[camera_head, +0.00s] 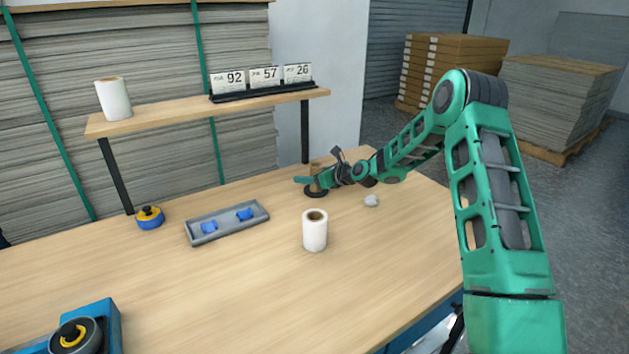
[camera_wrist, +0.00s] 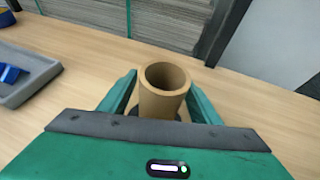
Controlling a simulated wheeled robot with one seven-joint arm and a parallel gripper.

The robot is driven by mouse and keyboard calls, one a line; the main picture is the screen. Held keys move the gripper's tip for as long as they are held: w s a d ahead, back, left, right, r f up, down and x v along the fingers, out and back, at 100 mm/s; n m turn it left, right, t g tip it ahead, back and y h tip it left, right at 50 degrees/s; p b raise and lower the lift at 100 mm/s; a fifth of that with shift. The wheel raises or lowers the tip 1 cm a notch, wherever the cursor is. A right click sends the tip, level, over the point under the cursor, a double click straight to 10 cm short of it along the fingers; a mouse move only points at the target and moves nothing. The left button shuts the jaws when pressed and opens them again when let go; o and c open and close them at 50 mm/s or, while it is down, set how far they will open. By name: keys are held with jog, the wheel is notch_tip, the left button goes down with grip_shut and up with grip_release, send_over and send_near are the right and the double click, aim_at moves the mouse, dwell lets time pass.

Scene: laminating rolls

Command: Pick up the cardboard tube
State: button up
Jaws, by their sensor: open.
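The cardboard tube (camera_wrist: 162,104) is brown and hollow and stands upright between my gripper's fingers in the wrist view. A dark round base shows around its foot. My gripper (camera_head: 308,181) is at the far side of the table in the head view, low over a black disc (camera_head: 315,193). The gripper is open, with one green finger on each side of the tube in the wrist view. I cannot tell whether the fingers touch it. In the head view the tube is mostly hidden by the gripper.
A grey tray (camera_head: 228,228) with blue pieces, a blue-yellow tape roll (camera_head: 149,217) and a blue device (camera_head: 95,325) are left. A shelf (camera_head: 170,117) stands behind.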

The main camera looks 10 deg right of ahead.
jog(key=c, duration=1.1)
jog(key=shift+r, duration=0.1)
